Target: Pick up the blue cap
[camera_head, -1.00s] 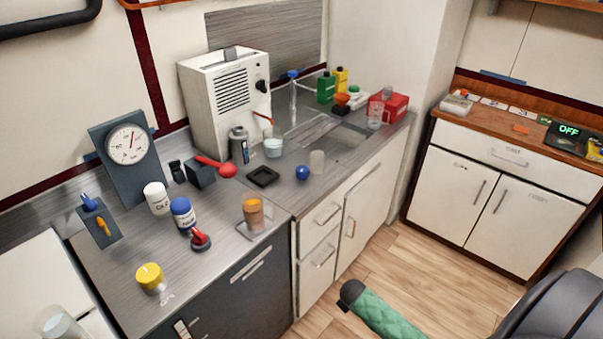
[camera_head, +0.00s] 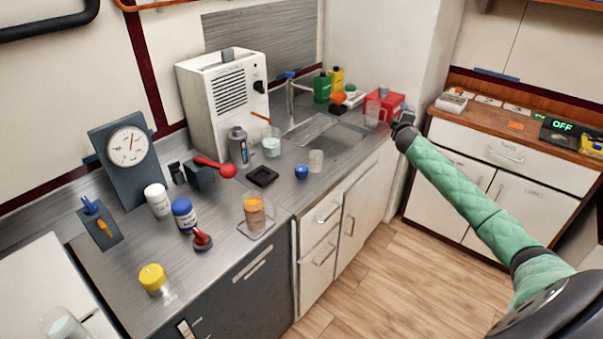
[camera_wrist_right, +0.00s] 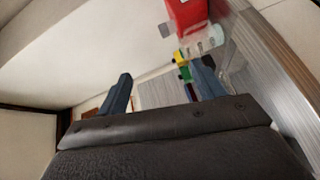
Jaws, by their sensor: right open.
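A white jar with a blue lid (camera_head: 184,213) stands further left. My right gripper (camera_head: 403,117) is raised beside the red box at the counter's far right end, well to the right of the small blue thing. In the right wrist view its two fingers (camera_wrist_right: 163,80) are apart with nothing held between them. The blue thing is not visible in that view. My left gripper is not in view.
The red box (camera_head: 384,104) stands near my right gripper; it also shows in the right wrist view (camera_wrist_right: 187,14). A black square tray (camera_head: 262,177) and an orange-filled beaker (camera_head: 254,212) flank the blue thing's left side. The floor (camera_head: 350,285) in front is clear.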

